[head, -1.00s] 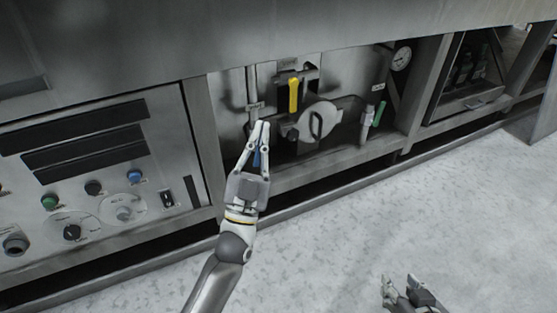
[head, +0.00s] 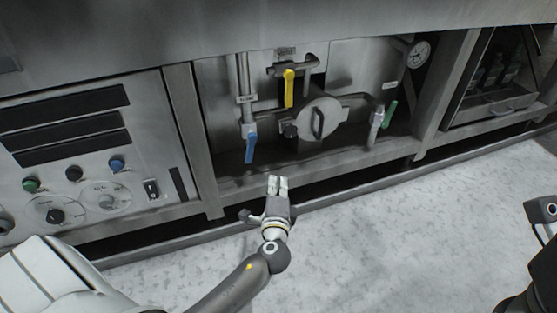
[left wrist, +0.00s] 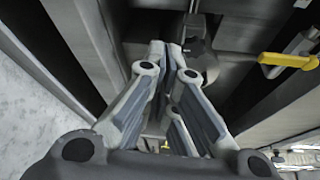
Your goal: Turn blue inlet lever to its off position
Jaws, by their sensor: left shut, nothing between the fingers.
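The blue lever (head: 250,147) sits at the lower end of a vertical pipe (head: 243,85) in the open bay. Its handle points down, with its lower end tilted slightly left. My left gripper (head: 278,182) is below and to the right of the lever, apart from it, in front of the bay's lower edge. Its fingers are together and empty. In the left wrist view the fingers (left wrist: 168,48) meet near the top centre, and I cannot make out the blue lever there.
A yellow lever (head: 289,88) points down right of the pipe, above a round grey cover (head: 319,119). A green lever (head: 389,115) and a gauge (head: 418,54) are further right. A control panel (head: 80,150) stands left. The floor (head: 400,215) in front is clear.

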